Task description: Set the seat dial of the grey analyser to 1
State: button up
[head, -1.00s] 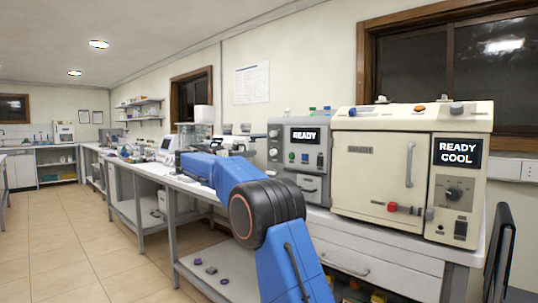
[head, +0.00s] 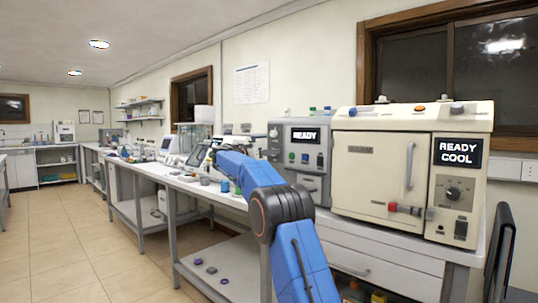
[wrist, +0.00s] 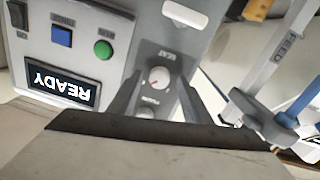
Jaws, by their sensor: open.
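The grey analyser (head: 309,165) stands on the bench beside the cream oven, its screen reading READY. In the wrist view its front appears upside down, with the READY screen (wrist: 62,85) at the left. The seat dial (wrist: 158,77), a pale round knob on a dark panel beside the label SEAT, shows between my fingers. I cannot read its setting. My gripper (wrist: 160,80) is open, one finger on each side of the dial in the picture; I cannot tell whether they touch it. In the head view my gripper cannot be made out.
A second knob (wrist: 147,112) on the same panel is partly hidden by my gripper. Blue (wrist: 62,36) and green (wrist: 104,49) buttons sit near the screen. The cream oven (head: 375,175), with a red-tipped handle, stands to the right. Small bottles (head: 225,185) stand on the bench to the left.

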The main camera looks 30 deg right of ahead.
jog(key=shift+d, duration=0.2)
jog(key=c, duration=1)
jog(key=shift+c, duration=0.2)
